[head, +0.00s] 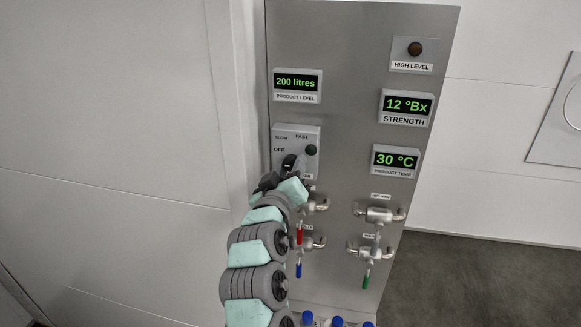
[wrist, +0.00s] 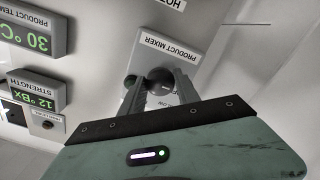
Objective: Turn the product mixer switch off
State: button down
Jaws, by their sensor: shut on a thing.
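The product mixer switch box (head: 284,131) is a light grey plate on the steel panel, marked OFF, SLOW and FAST. A dark round indicator (head: 311,150) sits at its right. My gripper (head: 289,170) is at the lower part of this box, over the dark switch knob (head: 290,161). In the wrist view, the box (wrist: 150,57) shows its PRODUCT MIXER label, and my gripper (wrist: 160,87) is shut with its fingers on either side of the dark knob (wrist: 161,77). The fingers and wrist partly hide the knob, so I cannot tell which position it points to.
Displays for product level (head: 297,84), strength (head: 406,106) and product temperature (head: 395,160) are on the panel. Valves with red (head: 299,235), blue (head: 298,270) and green (head: 366,282) handles lie below. Blue-capped bottles (head: 337,321) stand at the bottom.

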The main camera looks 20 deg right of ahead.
dwell(0.4)
jog(key=c, duration=0.9)
grip_release()
jog(key=b+v, duration=0.2)
jog(key=v, duration=0.9)
jog(key=shift+b, duration=0.3)
jog(key=shift+w, duration=0.1)
